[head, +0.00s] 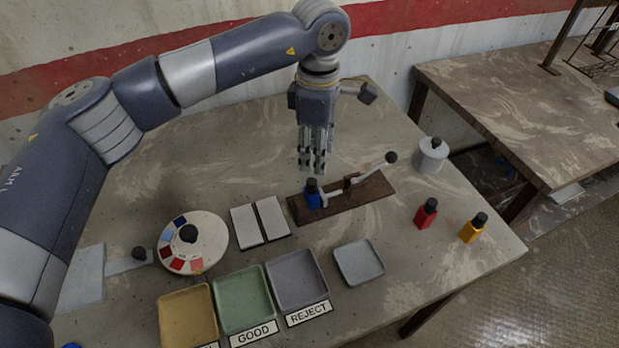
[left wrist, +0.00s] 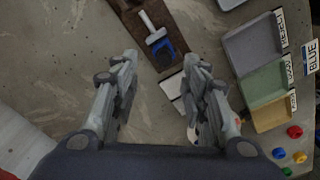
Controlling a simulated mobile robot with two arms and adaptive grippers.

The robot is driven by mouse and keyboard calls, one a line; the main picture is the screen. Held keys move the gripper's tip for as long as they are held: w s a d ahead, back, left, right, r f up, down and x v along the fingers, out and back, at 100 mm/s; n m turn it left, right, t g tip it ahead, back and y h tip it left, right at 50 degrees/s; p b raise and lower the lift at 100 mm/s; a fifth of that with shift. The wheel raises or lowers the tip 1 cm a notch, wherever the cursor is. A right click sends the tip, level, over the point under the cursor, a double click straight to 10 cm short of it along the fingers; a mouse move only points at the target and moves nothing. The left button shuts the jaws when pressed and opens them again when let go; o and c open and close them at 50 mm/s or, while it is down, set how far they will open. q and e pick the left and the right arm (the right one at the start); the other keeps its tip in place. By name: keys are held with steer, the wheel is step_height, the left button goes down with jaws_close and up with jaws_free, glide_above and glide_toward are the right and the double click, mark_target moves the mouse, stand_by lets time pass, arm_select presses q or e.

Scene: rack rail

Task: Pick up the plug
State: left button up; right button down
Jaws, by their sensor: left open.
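A blue plug (head: 312,195) with a dark top stands at the left end of the brown wooden clamp board (head: 365,197). A metal clamp with a black-knobbed lever (head: 391,158) reaches to the plug. Blue also shows at the clamp end in the left wrist view (left wrist: 163,48). A red plug (head: 427,214) and a yellow plug (head: 472,230), both dark-topped, stand to the right. My left gripper (head: 313,168) is open and empty, pointing down above the board, apart from the blue plug. Its spread fingers show in the left wrist view (left wrist: 160,62). My right gripper is not in view.
Tan (head: 188,318), green (head: 243,300) and grey (head: 297,279) trays line the front, with GOOD and REJECT labels. A small grey tray (head: 359,263), two pale plates (head: 260,222), a colour dial (head: 192,243) and a white knobbed cylinder (head: 430,156) stand around the board.

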mark_target(312, 181)
arm_select(q)
steer(key=shift+s+f, duration=0.1)
steer(key=shift+f, duration=0.8)
steer(key=f+p, duration=0.1)
steer(key=f, duration=0.2)
steer(key=a+f+p, duration=0.1)
steer(key=f, duration=0.1)
steer(key=shift+s+p, duration=0.2)
steer(key=shift+p, duration=0.1)
steer(key=shift+f, duration=0.2)
steer(key=shift+w+d+f, duration=0.1)
steer(key=c, duration=0.8)
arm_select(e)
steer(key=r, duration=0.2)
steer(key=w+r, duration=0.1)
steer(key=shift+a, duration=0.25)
